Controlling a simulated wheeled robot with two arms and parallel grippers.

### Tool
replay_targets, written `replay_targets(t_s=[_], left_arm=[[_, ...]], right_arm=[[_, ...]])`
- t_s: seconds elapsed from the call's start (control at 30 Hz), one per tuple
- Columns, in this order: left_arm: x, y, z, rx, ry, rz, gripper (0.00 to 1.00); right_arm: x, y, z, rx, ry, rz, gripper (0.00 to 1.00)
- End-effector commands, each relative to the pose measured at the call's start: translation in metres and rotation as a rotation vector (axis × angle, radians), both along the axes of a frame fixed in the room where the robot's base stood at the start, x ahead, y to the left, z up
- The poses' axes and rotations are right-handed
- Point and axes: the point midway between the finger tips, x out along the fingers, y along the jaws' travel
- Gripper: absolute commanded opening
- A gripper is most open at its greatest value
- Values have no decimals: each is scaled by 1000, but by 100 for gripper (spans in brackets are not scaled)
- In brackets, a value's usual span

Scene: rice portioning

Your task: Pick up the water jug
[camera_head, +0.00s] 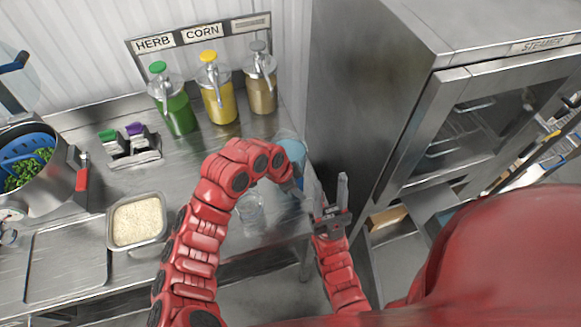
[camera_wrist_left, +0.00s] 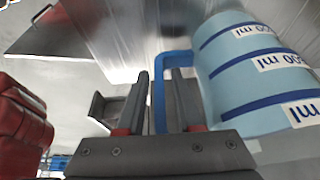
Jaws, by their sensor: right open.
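The water jug (camera_head: 291,148) is light blue and stands near the right end of the steel counter, partly hidden behind my left arm. In the left wrist view the jug (camera_wrist_left: 262,70) shows dark blue bands, ml markings and a blue handle (camera_wrist_left: 159,100). My left gripper (camera_wrist_left: 160,75) is open, with the handle's upright bar between its fingers and a visible gap beside it. In the head view my left gripper (camera_head: 297,190) is at the jug's near side. My right gripper (camera_head: 328,196) is open and empty, off the counter's right end.
A clear glass cup (camera_head: 250,210) stands close to my left arm. A rice tray (camera_head: 139,222) is left of that arm. Herb, corn and brown dispenser bottles (camera_head: 218,103) stand at the back. A steel steamer cabinet (camera_head: 365,110) rises right of the counter.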

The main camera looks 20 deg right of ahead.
Motion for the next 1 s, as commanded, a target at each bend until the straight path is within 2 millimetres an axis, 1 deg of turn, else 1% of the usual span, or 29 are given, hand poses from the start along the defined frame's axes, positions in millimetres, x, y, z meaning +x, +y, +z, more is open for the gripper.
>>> replay_targets(t_s=[0.03, 0.17, 1.0], left_arm=[[0, 0, 0, 0, 0, 0, 24], [0, 0, 0, 0, 0, 0, 1], [1, 0, 1, -1, -1, 0, 0]], right_arm=[[0, 0, 0, 0, 0, 0, 45], [0, 0, 0, 0, 0, 0, 45], [0, 0, 0, 0, 0, 0, 45]])
